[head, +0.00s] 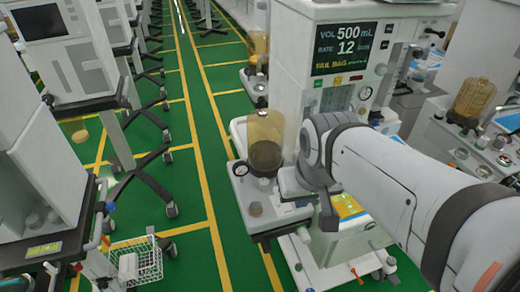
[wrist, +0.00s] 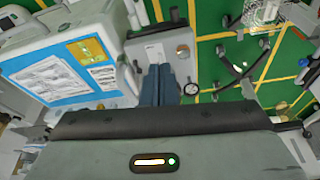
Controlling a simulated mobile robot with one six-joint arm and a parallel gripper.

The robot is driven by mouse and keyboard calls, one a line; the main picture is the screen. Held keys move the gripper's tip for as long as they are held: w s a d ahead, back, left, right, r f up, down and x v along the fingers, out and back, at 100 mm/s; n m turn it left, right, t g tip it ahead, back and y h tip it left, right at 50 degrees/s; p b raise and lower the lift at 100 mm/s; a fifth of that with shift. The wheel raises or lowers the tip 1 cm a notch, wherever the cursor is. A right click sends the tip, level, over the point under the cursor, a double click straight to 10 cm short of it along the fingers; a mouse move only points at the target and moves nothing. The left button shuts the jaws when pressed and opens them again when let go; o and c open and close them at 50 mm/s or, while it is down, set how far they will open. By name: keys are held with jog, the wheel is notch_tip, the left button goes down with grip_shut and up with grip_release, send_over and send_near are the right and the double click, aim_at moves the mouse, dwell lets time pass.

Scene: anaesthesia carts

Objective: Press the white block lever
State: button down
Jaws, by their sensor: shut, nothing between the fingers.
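My gripper (wrist: 160,72) shows in the wrist view with its two dark blue-grey fingers together and nothing between them. The fingertips lie over a pale block-shaped unit (wrist: 150,48), which has a brown knob (wrist: 182,50) on it and a round gauge (wrist: 191,88) near it. In the head view this white unit (head: 240,196) stands at the front of the machine, beneath an amber bellows dome (head: 265,138). My arm's end hangs over its right side and hides part of it. I cannot single out the lever, nor tell whether the fingers touch the unit.
The machine's screen (head: 344,48) reads VOL 500 mL, RATE 12. Other carts (head: 60,110) line the left; a green aisle (head: 205,120) runs between. A wire basket (head: 137,260) hangs at lower left.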

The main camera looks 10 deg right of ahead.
jog(key=w+a+r+n+g+p, duration=0.1)
jog(key=w+r+n+g, duration=0.2)
jog(key=w, duration=1.2)
jog(key=w+a+f+n+g, duration=0.1)
jog(key=w+f+n, duration=0.1)
jog(key=w, duration=0.5)
jog(key=w+a+f+n+g+h, duration=0.1)
jog(key=w+f+n, duration=0.1)
jog(key=w, duration=0.5)
jog(key=shift+a+f+h+p, duration=0.3)
jog(key=shift+a+f+p, duration=0.15)
jog(key=shift+f, duration=0.45)
jog(key=shift+s, duration=0.1)
jog(key=p, duration=0.3)
send_near(277, 197)
jog(key=f, duration=0.1)
jog(key=w+f, duration=0.1)
jog(key=f, duration=0.1)
jog(key=w+f, duration=0.1)
jog(key=f, duration=0.1)
jog(key=shift+w+a+f, duration=0.15)
jog(key=shift+a+f, duration=0.1)
jog(key=shift+a, duration=0.05)
jog(key=shift+a+b, duration=0.1)
jog(key=shift+b, duration=0.25)
jog(key=shift+r+t+b, duration=0.1)
jog(key=shift+t+b, duration=0.2)
